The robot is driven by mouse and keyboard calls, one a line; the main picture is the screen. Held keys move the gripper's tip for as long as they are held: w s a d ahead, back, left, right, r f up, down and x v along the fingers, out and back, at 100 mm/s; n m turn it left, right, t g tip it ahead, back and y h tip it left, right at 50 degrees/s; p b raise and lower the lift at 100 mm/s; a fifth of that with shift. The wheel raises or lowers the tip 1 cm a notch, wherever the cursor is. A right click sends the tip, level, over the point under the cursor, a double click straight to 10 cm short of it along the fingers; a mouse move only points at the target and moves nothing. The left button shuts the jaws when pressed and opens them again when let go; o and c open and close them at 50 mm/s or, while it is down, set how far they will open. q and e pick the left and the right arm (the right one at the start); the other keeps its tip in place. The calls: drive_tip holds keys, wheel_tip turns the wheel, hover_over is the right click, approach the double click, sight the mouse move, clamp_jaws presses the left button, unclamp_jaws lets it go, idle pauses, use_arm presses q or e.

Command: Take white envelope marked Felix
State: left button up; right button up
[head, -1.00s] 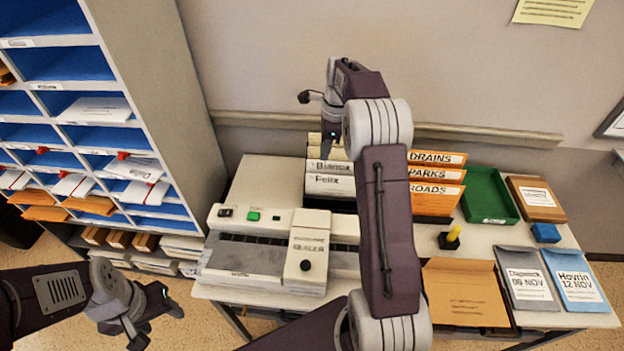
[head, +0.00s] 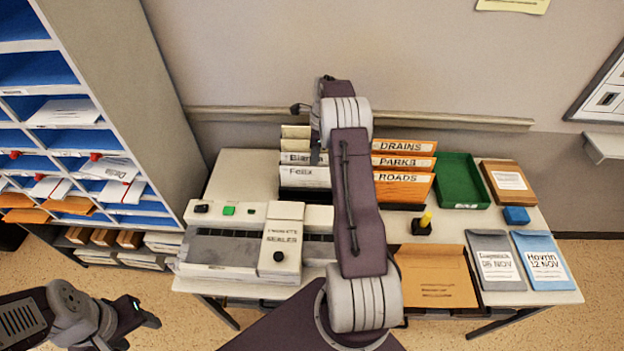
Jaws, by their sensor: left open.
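The white envelope marked Felix (head: 303,177) stands upright at the front of a row of white envelopes on the desk. The one marked Bianca (head: 296,158) is just behind it, its label partly covered. My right gripper (head: 316,156) points down at the right part of these white envelopes. My own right arm hides much of it, so I cannot tell whether it is open or touches Felix. My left gripper (head: 143,330) is open and empty, low at the left over the floor, away from the desk.
A sealer machine (head: 220,250) stands in front of the white envelopes. Orange envelopes marked DRAINS, PARKS and ROADS (head: 403,186) stand to their right, near a green tray (head: 460,180). A pigeonhole cabinet (head: 150,120) rises at the left.

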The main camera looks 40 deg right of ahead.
sight(311, 169)
drive_tip(key=f, duration=0.2)
drive_tip(key=f+p, duration=0.1)
drive_tip(key=f, duration=0.1)
drive_tip(key=shift+w+a, duration=0.2)
drive_tip(key=shift+a, duration=0.2)
drive_tip(key=shift+d+f, duration=0.1)
drive_tip(key=shift+f, duration=0.45)
clamp_jaws()
drive_tip(key=shift+r, duration=0.1)
drive_tip(key=shift+w+r, duration=0.1)
